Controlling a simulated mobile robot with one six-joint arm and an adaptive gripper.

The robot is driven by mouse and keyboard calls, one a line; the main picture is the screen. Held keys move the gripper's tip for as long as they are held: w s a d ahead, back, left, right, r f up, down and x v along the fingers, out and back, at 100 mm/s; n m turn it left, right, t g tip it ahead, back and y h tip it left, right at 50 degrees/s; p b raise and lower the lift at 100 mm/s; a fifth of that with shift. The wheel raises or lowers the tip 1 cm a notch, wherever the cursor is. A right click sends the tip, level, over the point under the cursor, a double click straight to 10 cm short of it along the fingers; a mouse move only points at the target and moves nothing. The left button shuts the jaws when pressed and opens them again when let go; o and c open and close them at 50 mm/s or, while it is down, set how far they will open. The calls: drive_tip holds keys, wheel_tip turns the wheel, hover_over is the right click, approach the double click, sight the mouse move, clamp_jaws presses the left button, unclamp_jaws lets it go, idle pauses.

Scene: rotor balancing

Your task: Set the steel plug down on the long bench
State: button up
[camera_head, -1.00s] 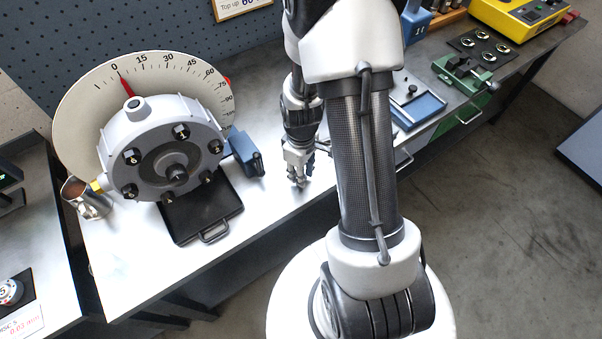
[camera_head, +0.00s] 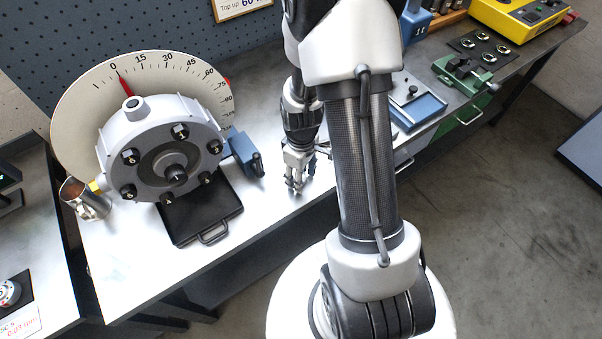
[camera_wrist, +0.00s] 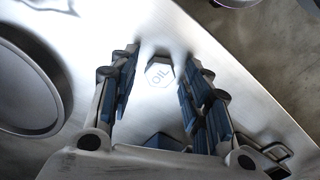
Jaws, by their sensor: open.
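I cannot make out the plug in that view.
The rotor (camera_head: 165,150) with its dial (camera_head: 75,115) stands to the left, a black tray (camera_head: 185,222) below it. A blue block (camera_head: 245,155) lies between rotor and gripper. A metal cup (camera_head: 85,200) is at the far left. A blue tray (camera_head: 420,110) and green vise (camera_head: 465,75) are right.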

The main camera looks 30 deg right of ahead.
drive_tip(key=s+a+r+m+t+p, duration=0.1)
drive_tip(key=s+a+r+p, duration=0.15)
drive_tip(key=r, duration=1.05)
drive_tip(key=s+a+r+m+t+p, duration=0.1)
drive_tip(key=a+r+p, duration=0.15)
drive_tip(key=r, duration=1.05)
drive_tip(key=s+a+r+m+t, duration=0.2)
drive_tip(key=s+a+r, duration=0.3)
drive_tip(key=s+r, duration=0.3)
drive_tip(key=shift+s+a+r+m+t, duration=0.15)
drive_tip(key=shift+s+a+m+t, duration=0.35)
drive_tip(key=shift+s, duration=0.55)
drive_tip(key=shift+d, duration=0.15)
drive_tip(key=shift+f+b, duration=0.9)
drive_tip(key=shift+b, duration=0.25)
